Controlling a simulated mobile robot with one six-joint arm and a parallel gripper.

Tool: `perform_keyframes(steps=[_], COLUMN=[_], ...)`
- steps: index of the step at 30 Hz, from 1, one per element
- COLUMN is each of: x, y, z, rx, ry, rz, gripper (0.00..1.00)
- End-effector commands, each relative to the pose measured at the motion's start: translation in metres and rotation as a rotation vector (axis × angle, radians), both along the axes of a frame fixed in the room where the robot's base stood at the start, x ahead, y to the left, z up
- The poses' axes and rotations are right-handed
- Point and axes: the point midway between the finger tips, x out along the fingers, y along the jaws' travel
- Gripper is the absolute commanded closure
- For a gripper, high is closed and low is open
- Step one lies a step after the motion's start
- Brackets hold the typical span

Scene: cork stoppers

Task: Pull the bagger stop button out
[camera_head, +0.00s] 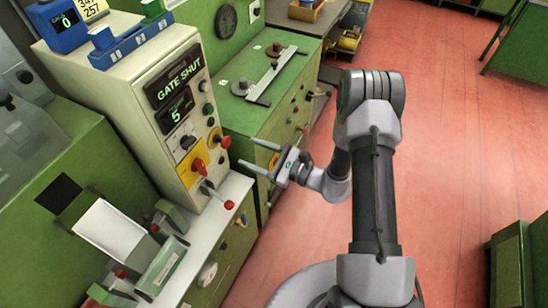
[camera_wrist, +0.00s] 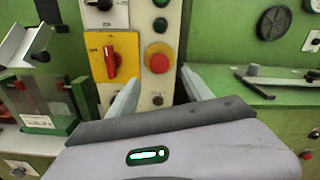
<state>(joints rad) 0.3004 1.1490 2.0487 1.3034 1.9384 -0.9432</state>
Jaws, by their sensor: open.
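A red mushroom button (camera_head: 225,142) sticks out from the right side of the cream control panel (camera_head: 125,75). My gripper (camera_head: 250,154) is open and empty, pointing at the panel from the right, apart from the button. In the wrist view my gripper (camera_wrist: 159,80) has its fingers spread to either side below the button.
A red rotary switch (camera_wrist: 111,60) on its yellow plate is close left of the button. A red-knobbed lever (camera_head: 228,205) juts out below. A green cabinet (camera_head: 262,115) with a metal bar on top stands behind. Red floor (camera_head: 460,130) is open at the right.

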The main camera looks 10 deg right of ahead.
Motion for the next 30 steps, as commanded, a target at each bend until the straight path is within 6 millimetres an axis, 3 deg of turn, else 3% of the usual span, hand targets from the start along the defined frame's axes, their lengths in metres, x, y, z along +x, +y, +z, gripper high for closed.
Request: perform_keyframes(steps=[1,6,12,26,28,30], x=[-0.010,-0.039,-0.055,-0.057,-0.058,-0.065], y=[-0.015,-0.052,-0.071,-0.071,-0.064,-0.046], z=[0.002,0.002,0.000,0.001,0.014,0.045], rx=[0.001,0.001,0.001,-0.002,-0.024,-0.082], ry=[0.003,0.001,0.000,-0.002,-0.017,-0.051], rz=[-0.008,-0.005,-0.002,0.005,0.054,0.174], gripper=[0.41,0.41,0.41,0.41,0.41,0.41])
